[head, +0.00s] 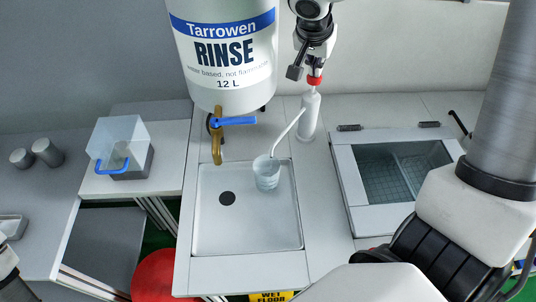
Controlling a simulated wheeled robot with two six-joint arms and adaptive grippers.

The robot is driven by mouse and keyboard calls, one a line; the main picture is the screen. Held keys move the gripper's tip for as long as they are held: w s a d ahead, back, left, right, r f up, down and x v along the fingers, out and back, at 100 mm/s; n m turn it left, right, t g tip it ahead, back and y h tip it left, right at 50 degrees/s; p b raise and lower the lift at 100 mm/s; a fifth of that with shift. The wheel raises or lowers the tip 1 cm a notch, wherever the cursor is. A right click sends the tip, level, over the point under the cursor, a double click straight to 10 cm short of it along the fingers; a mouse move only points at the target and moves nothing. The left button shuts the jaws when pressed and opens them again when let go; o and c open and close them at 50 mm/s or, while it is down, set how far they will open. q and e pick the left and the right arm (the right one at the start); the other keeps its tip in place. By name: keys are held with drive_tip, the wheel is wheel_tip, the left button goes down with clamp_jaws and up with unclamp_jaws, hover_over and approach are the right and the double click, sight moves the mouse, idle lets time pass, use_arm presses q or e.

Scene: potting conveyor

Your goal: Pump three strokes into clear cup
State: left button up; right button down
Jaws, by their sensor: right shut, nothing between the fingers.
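The clear cup (266,176) stands upright in the upper right part of the shallow white basin. A white pump bottle (309,120) stands behind the basin to the right, with a red top (315,82). Its long white spout (287,134) slants down left, its end over or at the cup's rim. My right gripper (305,74) is shut and empty, pointing down at the red top from above. Whether it touches the top I cannot tell. The liquid level in the cup is unclear. My left gripper's fingers are not in view.
A large Tarrowen RINSE tank (225,75) with a brass tap (217,150) and blue lever hangs left of the bottle. The white basin (230,235) has a dark drain. A glass-lidded box (343,170) is right. A clear bin (136,136) and grey cylinders (46,152) are left.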

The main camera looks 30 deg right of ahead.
drive_tip(key=shift+f+b, duration=0.45)
drive_tip(key=shift+f, duration=0.05)
drive_tip(key=shift+r+p, duration=0.35)
drive_tip(key=shift+r, duration=0.25)
drive_tip(key=shift+r+p, duration=0.45)
drive_tip(key=shift+r, duration=0.75)
drive_tip(key=shift+f, duration=0.1)
